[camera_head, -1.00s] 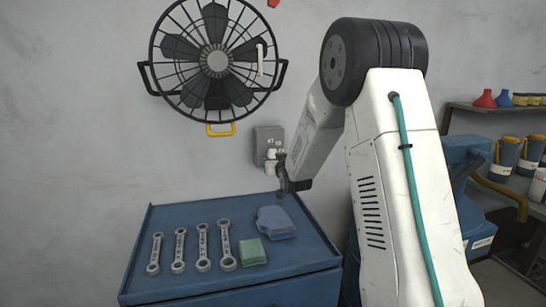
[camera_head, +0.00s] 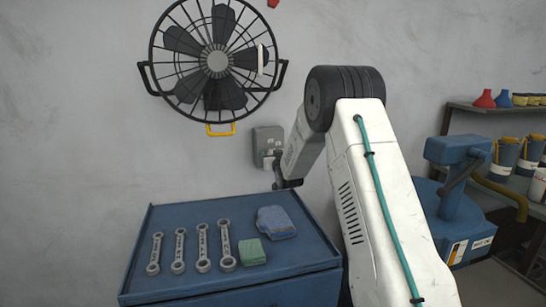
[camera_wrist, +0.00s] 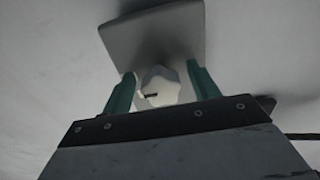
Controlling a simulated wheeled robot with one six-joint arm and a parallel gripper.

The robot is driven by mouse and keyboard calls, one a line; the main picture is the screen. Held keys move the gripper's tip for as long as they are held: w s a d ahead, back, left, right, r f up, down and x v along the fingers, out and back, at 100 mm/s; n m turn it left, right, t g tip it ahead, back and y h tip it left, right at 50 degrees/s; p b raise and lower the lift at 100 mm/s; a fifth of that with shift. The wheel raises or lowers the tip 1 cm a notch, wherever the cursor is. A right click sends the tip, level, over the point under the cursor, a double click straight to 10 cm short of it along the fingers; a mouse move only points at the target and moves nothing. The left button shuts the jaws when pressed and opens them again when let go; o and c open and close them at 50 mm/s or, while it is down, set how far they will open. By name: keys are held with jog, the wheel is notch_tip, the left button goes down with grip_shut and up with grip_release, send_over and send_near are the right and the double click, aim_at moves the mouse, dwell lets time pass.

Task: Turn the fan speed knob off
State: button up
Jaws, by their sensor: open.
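The fan speed knob (camera_wrist: 160,86) is white with a lobed edge and a short dark mark. It sits on a grey wall box (camera_wrist: 155,38), which also shows in the head view (camera_head: 268,137) on the wall below and right of the fan (camera_head: 217,61). My gripper (camera_wrist: 162,75) is open, with its two green fingers on either side of the knob in the wrist view. I cannot tell whether either finger touches it. In the head view my arm's end covers the lower right part of the box area, and the fingers are hard to make out.
A blue cabinet (camera_head: 170,215) stands below the box. It bears several wrenches (camera_head: 203,247), a blue cloth (camera_head: 276,222) and a green block (camera_head: 251,252). A blue machine (camera_head: 458,200) and a shelf (camera_head: 490,109) with containers are at right.

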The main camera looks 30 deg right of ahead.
jog(key=c, duration=1)
jog(key=shift+o, duration=0.2)
jog(key=shift+n, duration=0.3)
jog(key=n, duration=0.3)
jog(key=shift+n, duration=0.3)
jog(key=n, duration=0.4)
jog(key=shift+d+n, duration=0.1)
jog(key=shift+n, duration=0.2)
jog(key=n, duration=0.4)
jog(key=shift+r, duration=0.1)
jog(key=n, duration=0.5)
